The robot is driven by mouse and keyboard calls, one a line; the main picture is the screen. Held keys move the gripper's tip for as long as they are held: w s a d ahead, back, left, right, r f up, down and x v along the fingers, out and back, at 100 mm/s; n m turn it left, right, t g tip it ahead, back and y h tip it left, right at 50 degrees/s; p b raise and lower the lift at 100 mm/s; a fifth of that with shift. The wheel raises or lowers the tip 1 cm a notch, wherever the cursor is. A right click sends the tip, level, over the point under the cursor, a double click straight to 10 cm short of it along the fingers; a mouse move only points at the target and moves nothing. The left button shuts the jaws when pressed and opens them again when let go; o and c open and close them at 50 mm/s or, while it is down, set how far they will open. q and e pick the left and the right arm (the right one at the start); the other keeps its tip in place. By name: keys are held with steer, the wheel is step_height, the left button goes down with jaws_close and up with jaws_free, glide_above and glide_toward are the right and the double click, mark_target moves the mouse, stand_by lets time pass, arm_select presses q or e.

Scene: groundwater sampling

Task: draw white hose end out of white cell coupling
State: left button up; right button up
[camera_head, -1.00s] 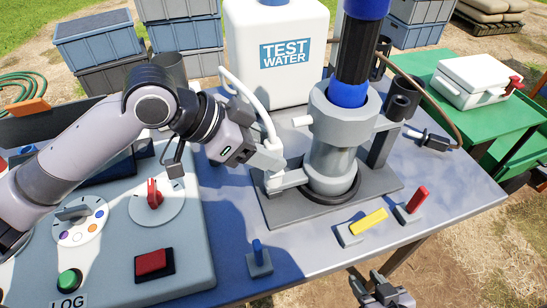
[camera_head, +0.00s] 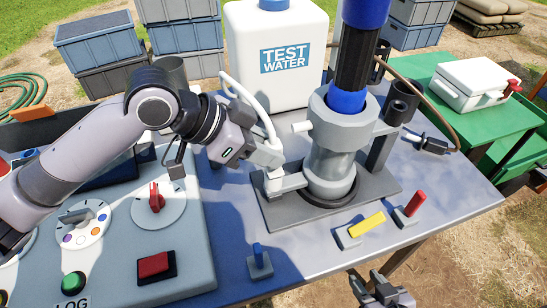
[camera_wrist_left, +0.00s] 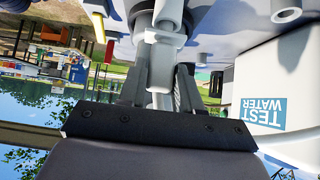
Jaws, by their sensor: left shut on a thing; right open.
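The grey sampling cell (camera_head: 335,160) stands upright on a dark base plate. A short side arm (camera_head: 292,182) leaves its lower left and ends in the white coupling (camera_head: 273,186). My left gripper (camera_head: 270,163) is just above the coupling, shut on the white hose end. The white hose (camera_head: 264,118) rises from the fingers and curves up to the left. The wrist view shows the white hose end (camera_wrist_left: 161,65) between the fingers. The fingers hide whether its tip is still inside the coupling. My right gripper (camera_head: 385,292) is open and empty at the bottom edge.
A test water tank (camera_head: 285,85) stands behind the cell. A control panel (camera_head: 115,225) lies left, under my left arm. Blue (camera_head: 259,260), yellow (camera_head: 362,226) and red (camera_head: 414,204) handles stand in front. The table's front right is clear.

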arm_select(q)
steer(key=shift+r+p, duration=1)
steer(key=shift+r, duration=0.1)
steer(key=shift+r+p, duration=0.45)
steer(key=shift+r, duration=0.95)
